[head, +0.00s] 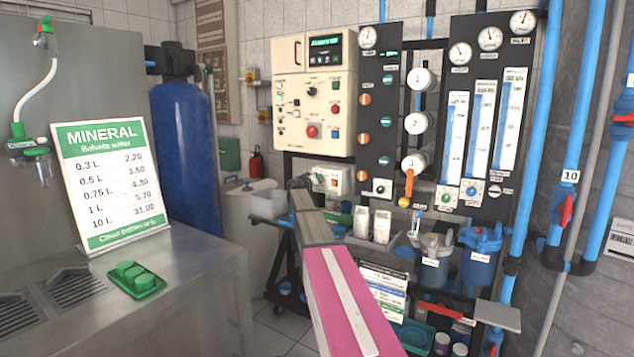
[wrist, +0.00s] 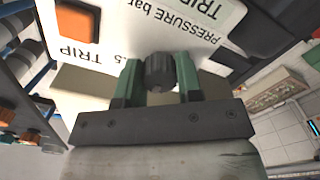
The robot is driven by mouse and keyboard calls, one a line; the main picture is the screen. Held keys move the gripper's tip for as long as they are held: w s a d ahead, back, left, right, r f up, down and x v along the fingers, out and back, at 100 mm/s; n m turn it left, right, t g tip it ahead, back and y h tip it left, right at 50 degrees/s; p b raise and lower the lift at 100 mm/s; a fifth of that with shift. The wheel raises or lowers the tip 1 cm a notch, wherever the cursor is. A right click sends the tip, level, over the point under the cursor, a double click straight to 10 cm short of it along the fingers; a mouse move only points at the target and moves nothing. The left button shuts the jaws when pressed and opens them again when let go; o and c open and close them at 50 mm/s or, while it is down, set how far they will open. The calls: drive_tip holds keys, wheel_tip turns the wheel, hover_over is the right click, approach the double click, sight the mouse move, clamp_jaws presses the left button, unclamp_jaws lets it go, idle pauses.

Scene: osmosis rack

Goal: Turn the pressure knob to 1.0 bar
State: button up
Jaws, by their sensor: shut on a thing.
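The pressure knob (wrist: 158,70) is a dark ribbed knob in the wrist view, on a white panel with "PRESSURE bar" printed on it upside down. My gripper (wrist: 159,77) has one green finger on each side of the knob and is shut on it. The knob's pointer and most of its scale are hidden or too small to read; a "5" shows left of the fingers. In the head view, the white box (head: 333,181) is at the far end of my arm, partly behind it; the knob cannot be made out there.
In the wrist view, an orange button (wrist: 76,22) with a "TRIP" label lies left of the knob. In the head view, a cream control cabinet (head: 314,95) hangs above the box. A white tub (head: 268,203) stands left, and jugs (head: 480,262) hang at right.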

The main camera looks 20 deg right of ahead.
drive_tip(key=o, duration=0.9)
drive_tip(key=v, duration=1.1)
